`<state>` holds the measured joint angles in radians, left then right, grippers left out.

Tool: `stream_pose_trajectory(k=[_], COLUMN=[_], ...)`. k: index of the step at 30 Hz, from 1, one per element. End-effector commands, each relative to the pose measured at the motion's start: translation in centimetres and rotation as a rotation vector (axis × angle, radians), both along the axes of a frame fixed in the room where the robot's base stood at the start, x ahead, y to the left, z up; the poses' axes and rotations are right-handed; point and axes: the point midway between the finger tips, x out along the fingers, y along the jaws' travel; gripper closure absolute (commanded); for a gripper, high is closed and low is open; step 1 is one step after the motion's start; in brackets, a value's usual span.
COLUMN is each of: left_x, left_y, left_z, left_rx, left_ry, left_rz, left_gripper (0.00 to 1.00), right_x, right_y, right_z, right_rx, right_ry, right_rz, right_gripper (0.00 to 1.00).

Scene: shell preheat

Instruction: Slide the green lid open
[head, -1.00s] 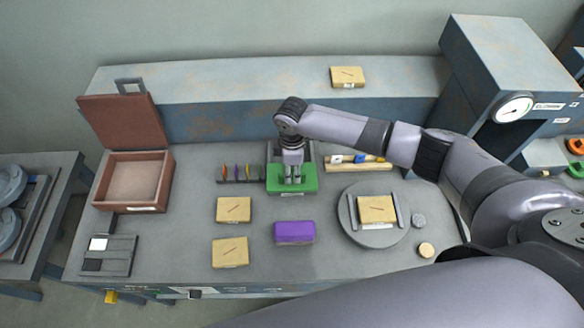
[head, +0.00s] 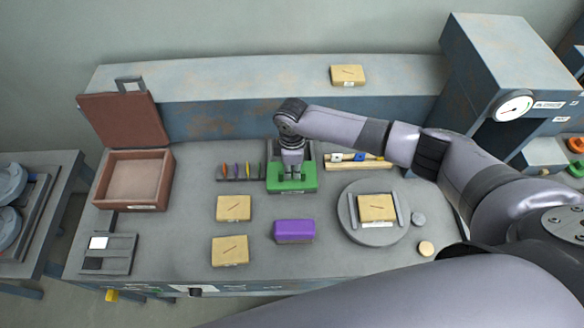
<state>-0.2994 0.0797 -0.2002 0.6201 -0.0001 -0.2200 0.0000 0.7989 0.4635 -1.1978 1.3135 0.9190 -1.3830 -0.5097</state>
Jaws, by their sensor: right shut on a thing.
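The green lid (head: 302,183) lies at the front end of a grey box (head: 312,152) at the middle of the bench. The back part of the box shows uncovered behind the lid. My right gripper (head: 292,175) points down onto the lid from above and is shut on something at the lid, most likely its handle. The fingers hide the spot they hold. My left gripper is not in view.
A purple block (head: 294,231) and tan blocks (head: 234,208) lie in front of the box. A small rack with colored pegs (head: 240,173) stands left of it. A round plate (head: 373,238) with a tan block is at right. An open brown box (head: 133,181) is at far left.

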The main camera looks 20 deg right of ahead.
Motion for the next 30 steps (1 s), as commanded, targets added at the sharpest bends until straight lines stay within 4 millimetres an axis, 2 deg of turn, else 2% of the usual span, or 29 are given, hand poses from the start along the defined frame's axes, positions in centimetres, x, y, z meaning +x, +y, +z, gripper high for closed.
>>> stream_pose_trajectory(k=[17,25,30], left_x=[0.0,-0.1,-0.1], left_y=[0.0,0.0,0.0], left_z=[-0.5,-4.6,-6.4], left_rx=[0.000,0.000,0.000], left_ry=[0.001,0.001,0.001], left_rz=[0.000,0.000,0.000], left_gripper=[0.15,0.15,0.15], right_x=[0.5,5.8,8.1], right_y=[-0.1,-1.6,-2.3], right_z=[-0.2,-0.7,-0.5], right_rx=[-0.002,-0.003,-0.002], right_ry=[-0.002,-0.006,-0.004], right_rz=[-0.001,-0.005,-0.004], right_gripper=[1.00,1.00,1.00])
